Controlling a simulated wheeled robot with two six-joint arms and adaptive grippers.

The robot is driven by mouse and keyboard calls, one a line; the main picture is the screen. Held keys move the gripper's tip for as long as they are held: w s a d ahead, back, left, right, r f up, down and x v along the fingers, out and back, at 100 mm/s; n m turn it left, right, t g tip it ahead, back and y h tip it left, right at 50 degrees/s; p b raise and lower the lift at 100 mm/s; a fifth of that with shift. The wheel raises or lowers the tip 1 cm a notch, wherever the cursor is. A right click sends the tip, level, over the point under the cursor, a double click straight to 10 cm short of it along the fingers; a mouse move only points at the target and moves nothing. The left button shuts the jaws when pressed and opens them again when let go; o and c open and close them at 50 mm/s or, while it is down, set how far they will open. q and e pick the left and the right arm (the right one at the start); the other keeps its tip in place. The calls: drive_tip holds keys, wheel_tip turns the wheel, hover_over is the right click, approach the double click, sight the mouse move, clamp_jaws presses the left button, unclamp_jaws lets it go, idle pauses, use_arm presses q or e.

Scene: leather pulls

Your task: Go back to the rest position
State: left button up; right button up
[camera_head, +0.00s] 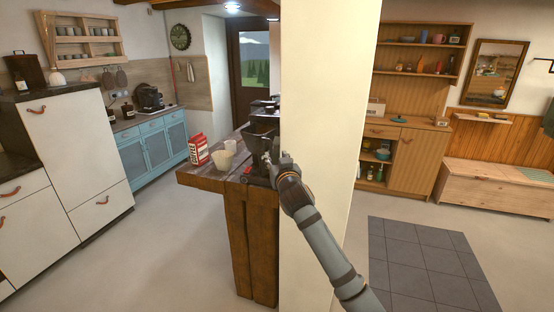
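My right arm reaches up from the bottom right of the head view. Its gripper (272,160) is at the dark coffee machine (262,132) on the wooden counter, beside the pale pillar. The fingers are small and dark against the machine, so I cannot tell whether they are open or shut, or touching it. My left gripper is not in view.
The wooden counter (205,178) holds white cups (223,158) and a red-and-white bag (196,150). The pale pillar (325,110) stands right behind my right arm. White cabinets (75,165) stand at left, a wooden bench (495,187) at right.

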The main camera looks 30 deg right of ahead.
idle(0.4)
wheel_tip(320, 180, down, 33)
drive_tip(key=s+n+g+y, duration=0.2)
drive_tip(key=g, duration=0.3)
drive_tip(key=s+f+g, duration=0.3)
drive_tip(key=s+f, duration=0.4)
drive_tip(key=f, duration=0.6)
drive_tip(key=s+a+f+n+g+y, duration=0.1)
drive_tip(key=s+a+f+g, duration=0.1)
drive_tip(key=s+f, duration=0.85)
drive_tip(key=s+a+f+g+y, duration=0.1)
drive_tip(key=s+a+f+g, duration=0.1)
drive_tip(key=s+f, duration=0.85)
drive_tip(key=s+a+f+g, duration=0.1)
drive_tip(key=s+f, duration=0.2)
drive_tip(key=s, duration=0.5)
drive_tip(key=s+a+f+g, duration=0.1)
drive_tip(key=s+a+f, duration=0.1)
drive_tip(key=s, duration=0.7)
drive_tip(key=s+a+f+n+g+y, duration=0.1)
drive_tip(key=s+a+f, duration=0.1)
drive_tip(key=s, duration=0.7)
drive_tip(key=shift+s+a+f+g, duration=0.2)
drive_tip(key=shift+f+g, duration=0.2)
drive_tip(key=shift+f, duration=0.45)
